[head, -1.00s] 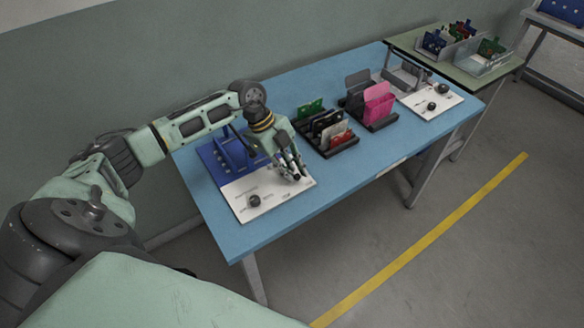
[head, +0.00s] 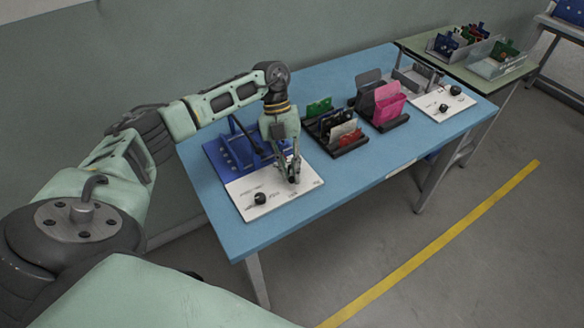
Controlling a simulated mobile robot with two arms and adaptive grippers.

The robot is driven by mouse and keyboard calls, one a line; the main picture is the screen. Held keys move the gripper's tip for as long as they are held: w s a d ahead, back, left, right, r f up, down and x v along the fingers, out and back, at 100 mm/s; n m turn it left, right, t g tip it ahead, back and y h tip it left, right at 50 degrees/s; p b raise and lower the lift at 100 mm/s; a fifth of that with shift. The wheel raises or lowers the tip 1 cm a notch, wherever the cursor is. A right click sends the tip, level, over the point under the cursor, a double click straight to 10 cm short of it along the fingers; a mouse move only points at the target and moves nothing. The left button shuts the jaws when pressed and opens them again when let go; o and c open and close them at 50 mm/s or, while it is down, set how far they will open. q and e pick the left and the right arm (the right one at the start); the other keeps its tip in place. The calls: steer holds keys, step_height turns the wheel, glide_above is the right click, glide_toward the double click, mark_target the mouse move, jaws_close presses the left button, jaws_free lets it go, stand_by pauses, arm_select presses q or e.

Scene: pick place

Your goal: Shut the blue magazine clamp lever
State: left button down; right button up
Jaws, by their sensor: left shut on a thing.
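The blue magazine (head: 228,150) stands at the left end of the blue table, with a white panel (head: 259,212) in front of it. A black knob (head: 260,198) shows on the panel's front left part. My left gripper (head: 292,179) points down over the right part of the panel. Its fingers are close together on a small thing, which appears to be the clamp lever. The fingers hide most of it, so its angle cannot be told. My right gripper is out of view.
A black rack with cards (head: 335,131) and a rack with pink and grey sheets (head: 389,104) stand right of the panel. A second white panel with black knobs (head: 430,106) is at the table's far end. Bare blue tabletop lies in front of the racks.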

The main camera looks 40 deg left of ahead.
arm_select(q)
steer(key=shift+s+a, duration=0.1)
steer(key=shift+a, duration=0.05)
stand_by(0.4)
steer(key=c, duration=1.9)
jaws_free()
steer(key=shift+a+r, duration=0.1)
steer(key=shift+r, duration=0.2)
steer(key=v, duration=1.1)
steer(key=shift+r, duration=0.15)
